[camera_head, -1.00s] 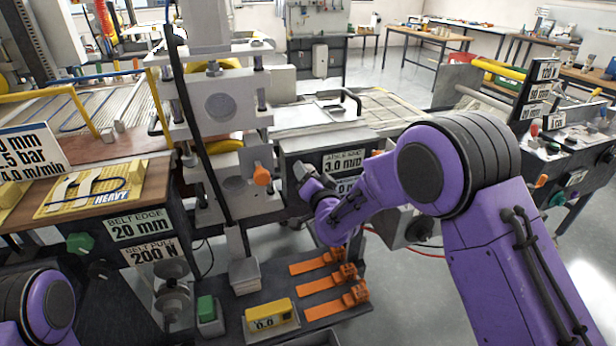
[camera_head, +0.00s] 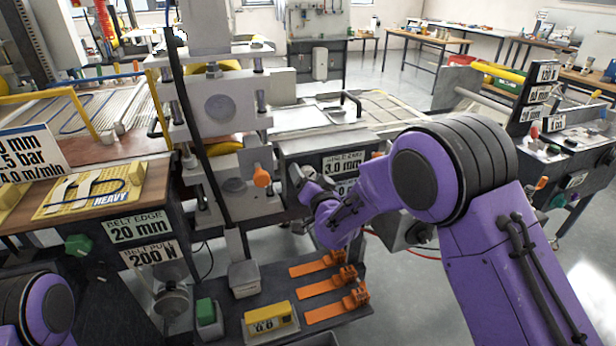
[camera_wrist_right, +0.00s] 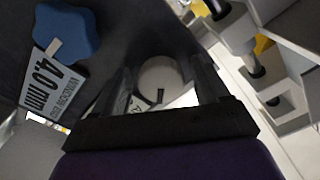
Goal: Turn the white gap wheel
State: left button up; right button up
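The white gap wheel (camera_wrist_right: 160,78) shows in the right wrist view as a pale round disc with a small dark mark, between my right gripper's fingers. My right gripper (camera_wrist_right: 160,72) has one finger on each side of it, with a narrow gap visible at both sides, so it looks open around the wheel. In the head view my right gripper (camera_head: 306,180) is at the front of the machine, beside the 3.0 mm sign (camera_head: 343,163); I cannot make out the wheel there. My left gripper is out of the head view; only part of the left arm shows.
In the right wrist view a blue knob (camera_wrist_right: 66,36) sits by a 4.0 mm label (camera_wrist_right: 56,82). The roller stand with an orange knob (camera_head: 261,178) is left of my right gripper. Below are orange clamps (camera_head: 325,287) and a yellow gauge (camera_head: 270,318) on a dark shelf.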

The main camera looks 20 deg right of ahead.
jog(key=s+b, duration=0.2)
jog(key=s, duration=0.8)
jog(key=shift+s+d, duration=0.15)
jog(key=shift+s, duration=0.15)
jog(key=s+d+f+g+h, duration=0.1)
jog(key=s+d+f+g, duration=0.15)
jog(key=s+f, duration=0.4)
jog(key=s+d+f+g+h, duration=0.1)
jog(key=s+d+f+g, duration=0.15)
jog(key=f, duration=0.65)
jog(key=s+d+f+g+h, duration=0.1)
jog(key=s+d+f+g, duration=0.15)
jog(key=s+f, duration=0.4)
jog(key=s+d+f+g, duration=0.1)
jog(key=s+f+g, duration=0.2)
jog(key=s+f, duration=0.4)
jog(key=s+d+f+g+h, duration=0.1)
jog(key=s+f+g, duration=0.3)
jog(key=s, duration=0.9)
notch_tip(320, 180, down, 3)
jog(key=shift+s+d+r, duration=0.1)
jog(key=shift+s+d, duration=0.25)
jog(key=shift+d, duration=0.15)
